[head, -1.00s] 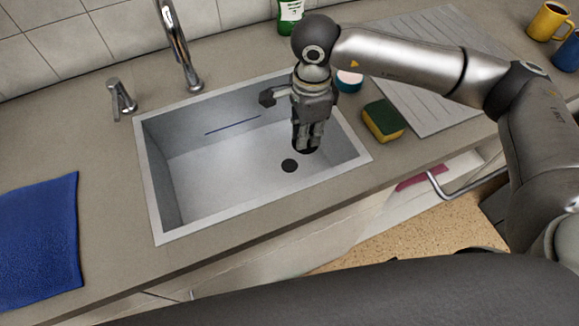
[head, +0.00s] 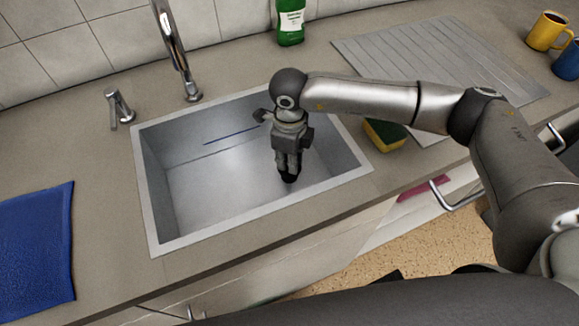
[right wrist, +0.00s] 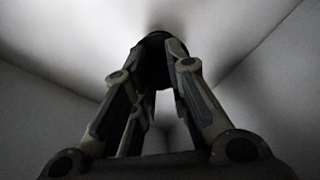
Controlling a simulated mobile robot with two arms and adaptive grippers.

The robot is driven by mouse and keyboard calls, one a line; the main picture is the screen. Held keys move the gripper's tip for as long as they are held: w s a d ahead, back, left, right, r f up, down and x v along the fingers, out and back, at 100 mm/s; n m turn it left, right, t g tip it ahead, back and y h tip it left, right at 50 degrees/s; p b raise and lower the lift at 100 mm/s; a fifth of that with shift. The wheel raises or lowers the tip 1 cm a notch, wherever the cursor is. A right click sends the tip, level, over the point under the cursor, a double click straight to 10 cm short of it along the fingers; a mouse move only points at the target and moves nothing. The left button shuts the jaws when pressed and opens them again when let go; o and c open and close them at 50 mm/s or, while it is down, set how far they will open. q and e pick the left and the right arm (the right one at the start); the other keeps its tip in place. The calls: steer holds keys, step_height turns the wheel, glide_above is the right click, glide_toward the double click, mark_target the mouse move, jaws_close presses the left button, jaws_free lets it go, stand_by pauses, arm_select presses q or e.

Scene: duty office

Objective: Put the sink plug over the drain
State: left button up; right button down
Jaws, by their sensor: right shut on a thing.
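My right gripper (head: 287,172) points down into the steel sink (head: 143,200), above the right part of its floor. It is shut on the black sink plug (head: 289,180), which shows only as a dark shape at the fingertips. In the right wrist view the fingers of my right gripper (right wrist: 163,50) converge on the dark plug (right wrist: 154,65). The drain is hidden behind the gripper and plug. I cannot tell whether the plug touches the sink floor. My left gripper is not in view.
The tap (head: 172,50) and a lever (head: 120,105) stand behind the sink. A sponge (head: 383,134) lies right of it, near a ridged drainboard (head: 430,60). A green bottle (head: 290,22) stands behind; a blue cloth (head: 35,245) lies left. Mugs (head: 548,32) stand far right.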

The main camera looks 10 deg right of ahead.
step_height(320, 180, down, 4)
steer(key=shift+r, duration=0.1)
steer(key=shift+f, duration=0.25)
steer(key=c, duration=1.4)
jaws_free()
steer(key=shift+r, duration=0.4)
step_height(320, 180, up, 12)
steer(key=shift+f+b, duration=0.2)
steer(key=shift+b, duration=0.45)
